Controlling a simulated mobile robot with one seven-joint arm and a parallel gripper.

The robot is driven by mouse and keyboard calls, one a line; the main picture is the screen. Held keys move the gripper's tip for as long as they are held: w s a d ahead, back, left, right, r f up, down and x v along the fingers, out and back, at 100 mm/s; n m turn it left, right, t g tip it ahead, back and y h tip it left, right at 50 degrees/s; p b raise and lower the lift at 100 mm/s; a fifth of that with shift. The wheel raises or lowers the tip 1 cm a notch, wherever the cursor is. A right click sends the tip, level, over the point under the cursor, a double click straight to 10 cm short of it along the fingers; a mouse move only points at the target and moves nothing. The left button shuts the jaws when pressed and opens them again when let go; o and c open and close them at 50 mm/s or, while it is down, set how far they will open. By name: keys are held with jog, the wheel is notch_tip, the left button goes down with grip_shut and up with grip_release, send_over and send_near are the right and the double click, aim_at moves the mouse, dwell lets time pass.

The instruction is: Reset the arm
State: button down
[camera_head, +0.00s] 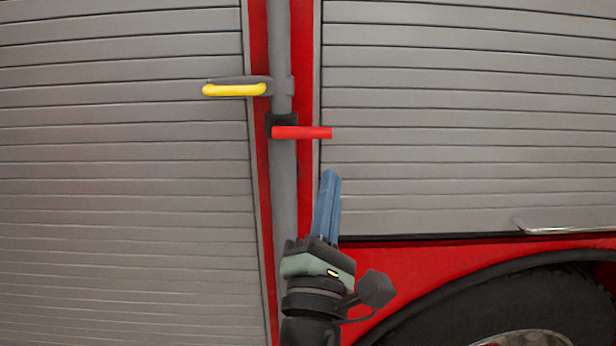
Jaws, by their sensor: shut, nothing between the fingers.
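My gripper (329,174) is in the lower middle of the head view, with its two blue fingers pointing up and lying close together. It is shut and holds nothing. It appears in front of the grey vertical pipe and the right shutter. A red lever (303,132) sticks out to the right from a black block on the pipe, above my fingertips in the picture with a gap between. A yellow handle (234,90) on a grey arm points left from the pipe, higher up.
The grey pipe (281,190) runs up a red panel between the left shutter (120,200) and the right shutter (460,120). A metal bar handle (565,228) is at the right shutter's bottom edge. A wheel with a black tyre (440,320) is at the lower right.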

jog(key=s+a+r+m+t+y+b, duration=0.3)
jog(key=s+r+m, duration=1.4)
jog(key=m, duration=0.6)
jog(key=shift+s+r+m+t+y, duration=0.2)
jog(key=shift+m+t+y, duration=0.15)
jog(key=shift+y, duration=0.45)
